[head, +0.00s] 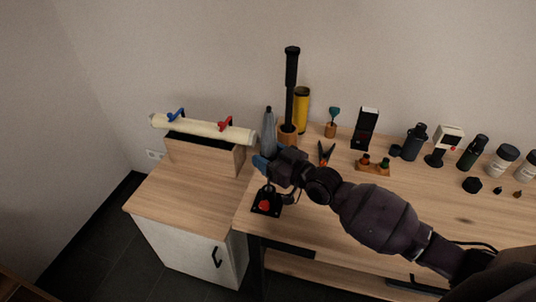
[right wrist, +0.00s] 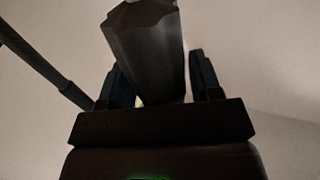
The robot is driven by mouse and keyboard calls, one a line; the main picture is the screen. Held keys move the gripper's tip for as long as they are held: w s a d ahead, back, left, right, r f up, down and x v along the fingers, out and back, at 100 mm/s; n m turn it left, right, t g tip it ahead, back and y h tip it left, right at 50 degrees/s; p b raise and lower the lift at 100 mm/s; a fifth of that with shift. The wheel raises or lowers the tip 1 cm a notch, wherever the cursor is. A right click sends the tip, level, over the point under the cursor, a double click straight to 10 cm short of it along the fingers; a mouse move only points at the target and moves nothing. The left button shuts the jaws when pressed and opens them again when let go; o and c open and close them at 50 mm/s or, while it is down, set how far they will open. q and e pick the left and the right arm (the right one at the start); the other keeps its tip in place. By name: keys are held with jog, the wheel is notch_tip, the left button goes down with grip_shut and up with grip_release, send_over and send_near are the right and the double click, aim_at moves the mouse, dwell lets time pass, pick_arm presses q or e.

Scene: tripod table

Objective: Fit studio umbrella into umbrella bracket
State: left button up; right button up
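The studio umbrella (head: 268,128) is a grey, folded, upright shape at the left end of the table. My right gripper (head: 262,163) has its blue fingers around its lower part. In the right wrist view the dark umbrella (right wrist: 150,50) rises between the two fingers of the right gripper (right wrist: 160,85). The umbrella bracket (head: 266,202) seems to be the black base with a red part near the table's left front corner, below the gripper. Whether the umbrella's lower end touches it is hidden. My left gripper is not in view.
A wooden cup (head: 287,136) with a tall black pole (head: 291,80) stands just behind the gripper, beside a yellow cylinder (head: 302,108). Several bottles and small items line the table's back right. A lower cabinet (head: 185,200) with a cream roll (head: 205,129) stands left.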

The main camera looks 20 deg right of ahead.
jog(key=shift+o, duration=1)
jog(key=v, duration=1.1)
jog(key=shift+w, duration=0.1)
